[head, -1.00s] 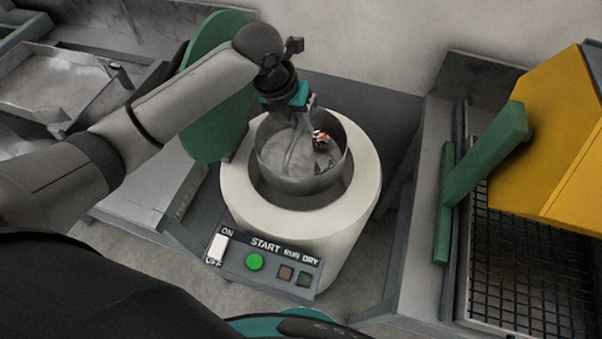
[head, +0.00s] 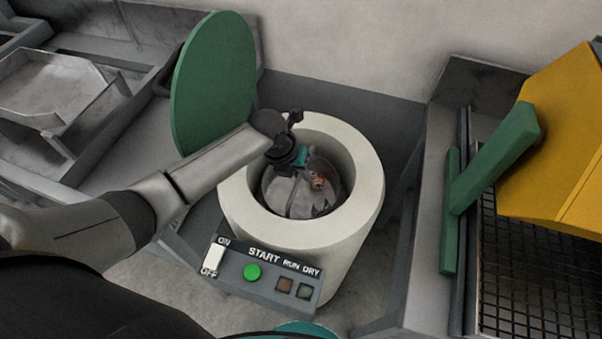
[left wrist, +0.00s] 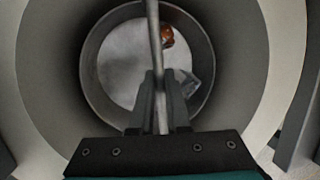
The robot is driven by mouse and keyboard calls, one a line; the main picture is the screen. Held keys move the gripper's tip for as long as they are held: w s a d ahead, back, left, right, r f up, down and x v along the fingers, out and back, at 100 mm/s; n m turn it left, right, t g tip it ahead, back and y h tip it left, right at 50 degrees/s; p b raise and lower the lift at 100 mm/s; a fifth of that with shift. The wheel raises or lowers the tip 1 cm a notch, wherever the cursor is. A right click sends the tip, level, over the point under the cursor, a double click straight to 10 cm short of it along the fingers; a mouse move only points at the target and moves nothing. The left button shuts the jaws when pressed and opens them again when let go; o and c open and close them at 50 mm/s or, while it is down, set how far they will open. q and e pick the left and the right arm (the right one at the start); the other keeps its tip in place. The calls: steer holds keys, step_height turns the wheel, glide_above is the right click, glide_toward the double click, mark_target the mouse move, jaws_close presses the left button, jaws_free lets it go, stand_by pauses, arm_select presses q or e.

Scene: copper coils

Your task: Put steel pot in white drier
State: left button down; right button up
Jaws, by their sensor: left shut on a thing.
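The white drier (head: 360,215) is a round, thick-walled drum with its top open. The steel pot (head: 331,195) is down inside the drier's opening, below the rim, with a copper-coloured coil (head: 319,181) and some grey pieces in it. My left gripper (head: 296,178) reaches down into the drier and is shut on the pot's thin central bar. The left wrist view shows the fingers (left wrist: 160,100) closed around this bar, with the pot's wall (left wrist: 92,70) around it inside the drier. Whether the pot touches the drier's floor is hidden. My right gripper is not in view.
A round green lid (head: 213,85) stands upright behind the drier at left. A control panel (head: 263,272) with a green button is on the drier's front. A metal tray (head: 60,85) is at far left. A yellow hopper (head: 560,150) and black mesh (head: 530,270) are at right.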

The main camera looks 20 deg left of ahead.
arm_select(q)
steer(key=c, duration=1.3)
jaws_free()
steer(key=shift+f, duration=0.1)
steer(key=o, duration=0.4)
steer(key=shift+r, duration=0.25)
steer(key=p+v, duration=0.2)
steer(key=v, duration=0.9)
steer(key=shift+r+p, duration=0.35)
steer(key=shift+r, duration=0.05)
steer(key=shift+s+a, duration=0.1)
steer(key=shift+s, duration=0.05)
